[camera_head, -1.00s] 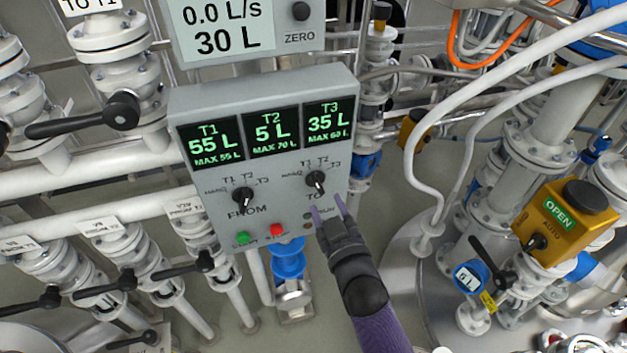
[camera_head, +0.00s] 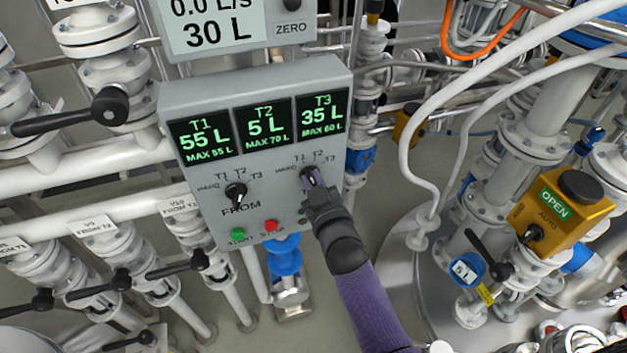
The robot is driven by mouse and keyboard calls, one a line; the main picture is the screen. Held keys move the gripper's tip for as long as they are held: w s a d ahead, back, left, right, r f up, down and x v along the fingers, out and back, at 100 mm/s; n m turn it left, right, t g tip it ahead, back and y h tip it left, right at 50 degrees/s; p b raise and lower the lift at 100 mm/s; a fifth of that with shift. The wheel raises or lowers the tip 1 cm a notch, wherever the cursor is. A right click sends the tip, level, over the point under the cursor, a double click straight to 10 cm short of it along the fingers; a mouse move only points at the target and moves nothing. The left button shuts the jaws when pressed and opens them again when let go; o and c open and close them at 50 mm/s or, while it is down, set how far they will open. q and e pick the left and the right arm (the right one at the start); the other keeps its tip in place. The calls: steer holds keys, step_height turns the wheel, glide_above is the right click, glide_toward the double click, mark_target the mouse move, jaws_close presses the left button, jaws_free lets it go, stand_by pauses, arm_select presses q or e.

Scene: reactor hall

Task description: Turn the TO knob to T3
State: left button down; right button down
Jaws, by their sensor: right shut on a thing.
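The grey control panel (camera_head: 180,100) stands in the middle of the head view with T1, T2 and T3 displays reading 55 L, 5 L and 35 L. The black TO knob (camera_head: 308,173) is at the panel's lower right, with labels around it including T1, T2 and T3. My right gripper (camera_head: 313,180) is shut on the TO knob and covers much of it, so its pointer direction cannot be told. The FROM knob (camera_head: 236,192) sits to the left, untouched. My left gripper is not in view.
A green button (camera_head: 237,234) and a red button (camera_head: 271,226) lie below the knobs, left of my right gripper. Valves with black levers (camera_head: 110,105) crowd the left. A yellow actuator box (camera_head: 560,212) reading OPEN and white hoses (camera_head: 407,150) are at the right.

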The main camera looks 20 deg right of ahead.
stand_by(0.3)
steer(key=m+p, duration=0.1)
steer(key=m, duration=0.4)
steer(key=m+p, duration=0.1)
steer(key=m, duration=0.1)
steer(key=shift+d+m, duration=0.2)
steer(key=shift+m, duration=0.1)
steer(key=shift+d+f+m, duration=0.1)
steer(key=shift+m, duration=2)
steer(key=shift+f+m, duration=0.1)
steer(key=shift+m, duration=2)
steer(key=c, duration=0.6)
jaws_free()
steer(key=shift+c, duration=0.2)
